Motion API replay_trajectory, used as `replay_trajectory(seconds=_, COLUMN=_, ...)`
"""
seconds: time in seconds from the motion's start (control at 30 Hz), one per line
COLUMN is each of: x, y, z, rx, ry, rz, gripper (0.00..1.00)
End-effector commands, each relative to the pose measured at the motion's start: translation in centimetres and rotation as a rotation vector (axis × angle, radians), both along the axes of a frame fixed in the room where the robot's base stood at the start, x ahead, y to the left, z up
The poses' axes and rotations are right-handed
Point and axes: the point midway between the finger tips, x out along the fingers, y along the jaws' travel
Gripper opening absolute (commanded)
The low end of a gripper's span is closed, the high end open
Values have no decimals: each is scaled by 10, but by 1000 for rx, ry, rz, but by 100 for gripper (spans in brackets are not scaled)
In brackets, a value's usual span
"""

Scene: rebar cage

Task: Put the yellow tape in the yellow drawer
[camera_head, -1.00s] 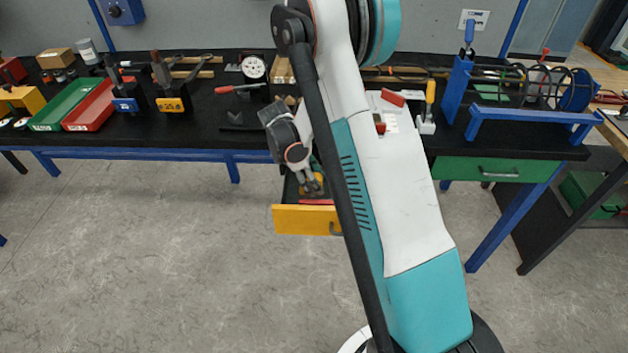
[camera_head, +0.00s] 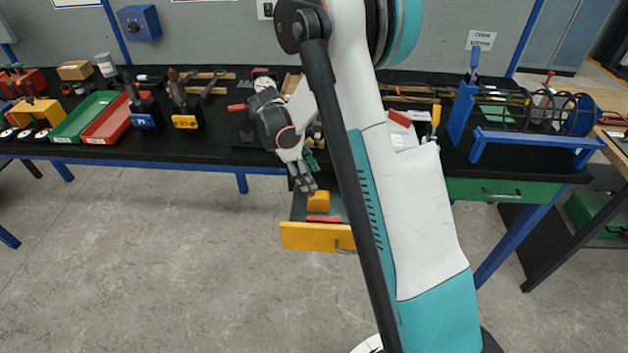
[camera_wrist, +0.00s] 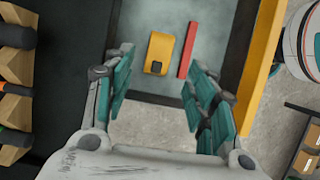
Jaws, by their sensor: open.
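The yellow tape (camera_head: 319,201) lies inside the open yellow drawer (camera_head: 303,237). In the wrist view the yellow tape (camera_wrist: 159,53) rests on the grey drawer bottom, and the drawer's yellow front (camera_wrist: 262,62) is to its right. My gripper (camera_head: 307,186) is above the back of the drawer, apart from the tape. In the wrist view my gripper (camera_wrist: 158,82) has its fingers spread wide with nothing between them. My arm hides the right part of the drawer in the head view.
A red bar (camera_wrist: 187,50) lies in the drawer beside the tape. The black workbench (camera_head: 210,145) above holds a green tray (camera_head: 85,117), a red tray (camera_head: 107,120) and several tools. A closed green drawer (camera_head: 500,191) is at right. The floor before the bench is clear.

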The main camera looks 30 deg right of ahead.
Motion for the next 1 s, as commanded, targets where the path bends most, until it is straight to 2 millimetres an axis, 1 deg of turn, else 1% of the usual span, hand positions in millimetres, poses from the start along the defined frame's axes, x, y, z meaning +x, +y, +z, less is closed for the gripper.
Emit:
replay_trajectory(seconds=0.03, x=1, y=2, z=6, rx=0, ry=0, rz=1, gripper=51)
replay_trajectory(seconds=0.17, x=2, y=4, z=13, rx=0, ry=-3, rz=-1, gripper=51)
replay_trajectory(seconds=0.27, x=0, y=7, z=23, rx=2, ry=-24, rz=-13, gripper=51)
replay_trajectory(seconds=0.37, x=-6, y=13, z=43, rx=6, ry=-73, rz=-42, gripper=51)
replay_trajectory(seconds=0.47, x=-16, y=21, z=71, rx=16, ry=-147, rz=-88, gripper=51)
replay_trajectory(seconds=0.5, x=-21, y=25, z=83, rx=23, ry=-179, rz=-109, gripper=51)
replay_trajectory(seconds=0.7, x=-50, y=44, z=132, rx=61, ry=-336, rz=-219, gripper=51)
replay_trajectory(seconds=0.8, x=-67, y=54, z=153, rx=88, ry=-410, rz=-279, gripper=51)
replay_trajectory(seconds=1.0, x=-105, y=74, z=185, rx=155, ry=-552, rz=-405, gripper=51)
